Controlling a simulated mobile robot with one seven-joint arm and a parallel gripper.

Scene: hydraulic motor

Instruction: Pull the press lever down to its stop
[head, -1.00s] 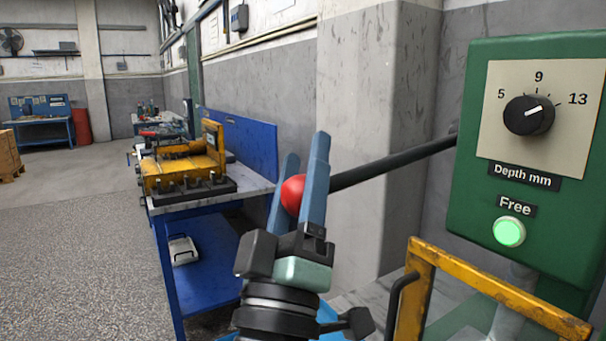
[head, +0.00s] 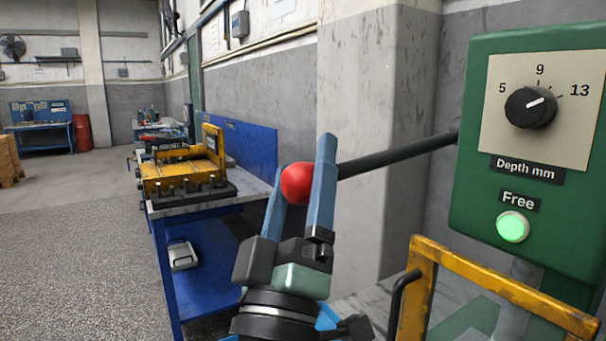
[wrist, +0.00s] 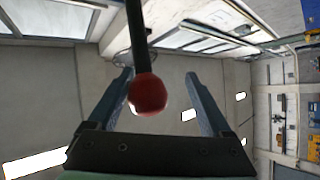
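The press lever is a black rod (head: 395,158) running left from the green press housing, with a red ball (head: 296,183) on its end. In the head view the rod slopes slightly down toward the ball. My gripper (head: 302,165) is open, with one blue finger on each side of the ball. In the wrist view the red ball (wrist: 148,93) is near the left finger, with a clear gap to the right finger. I cannot tell whether it touches the left one.
The green press housing (head: 475,130) carries a depth dial (head: 530,107) and a lit green lamp (head: 513,227) labelled Free. A yellow guard frame (head: 500,287) stands below it at right. A blue workbench (head: 162,260) with yellow equipment stands behind at left.

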